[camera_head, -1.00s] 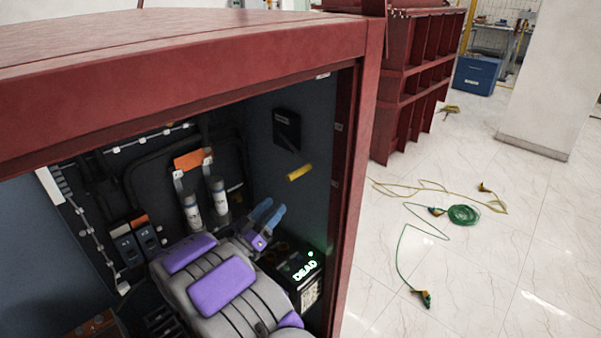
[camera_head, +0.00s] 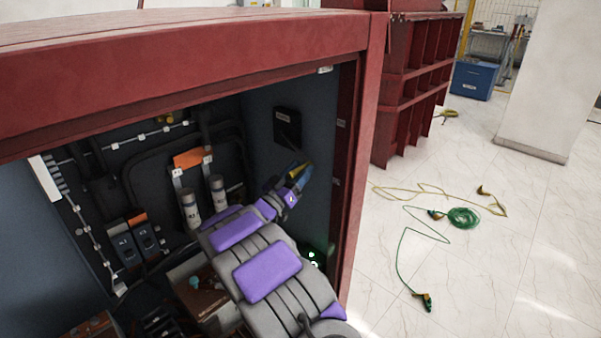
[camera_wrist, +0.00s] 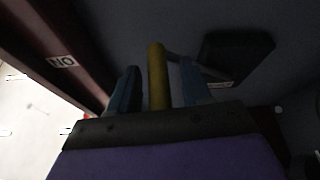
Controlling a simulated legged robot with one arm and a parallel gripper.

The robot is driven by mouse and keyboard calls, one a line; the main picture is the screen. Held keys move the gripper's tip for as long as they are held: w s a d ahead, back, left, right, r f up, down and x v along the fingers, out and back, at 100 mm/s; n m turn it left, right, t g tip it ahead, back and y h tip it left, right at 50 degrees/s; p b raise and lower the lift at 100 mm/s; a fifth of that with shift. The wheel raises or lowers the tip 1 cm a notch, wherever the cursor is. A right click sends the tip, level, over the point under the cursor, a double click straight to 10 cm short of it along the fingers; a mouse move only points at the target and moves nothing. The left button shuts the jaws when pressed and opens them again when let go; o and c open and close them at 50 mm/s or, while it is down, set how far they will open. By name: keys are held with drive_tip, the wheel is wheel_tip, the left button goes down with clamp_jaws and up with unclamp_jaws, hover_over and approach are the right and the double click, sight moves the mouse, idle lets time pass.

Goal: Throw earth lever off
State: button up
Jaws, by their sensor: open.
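The earth lever, a yellow rod-like handle (camera_wrist: 156,75), stands between the two blue fingers of my gripper (camera_wrist: 160,84) in the wrist view. The fingers are open, one on each side, with gaps seen between them and the handle. In the head view my gripper (camera_head: 299,172) is at the right inner wall of the red cabinet (camera_head: 345,185), and it mostly hides the handle. Whether the handle touches the palm cannot be told.
A black box (camera_head: 287,126) is on the wall just above my gripper; it also shows in the wrist view (camera_wrist: 236,58). Grey cylinders (camera_head: 191,208) and small switches (camera_head: 146,240) are on the back panel. Green cable (camera_head: 463,217) lies on the floor outside.

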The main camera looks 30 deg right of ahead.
drive_tip(key=shift+a+r, duration=0.15)
drive_tip(key=shift+a, duration=0.15)
drive_tip(key=shift+d, duration=0.65)
drive_tip(key=c, duration=0.3)
drive_tip(key=shift+w+a, duration=0.1)
drive_tip(key=shift+a, duration=0.05)
clamp_jaws()
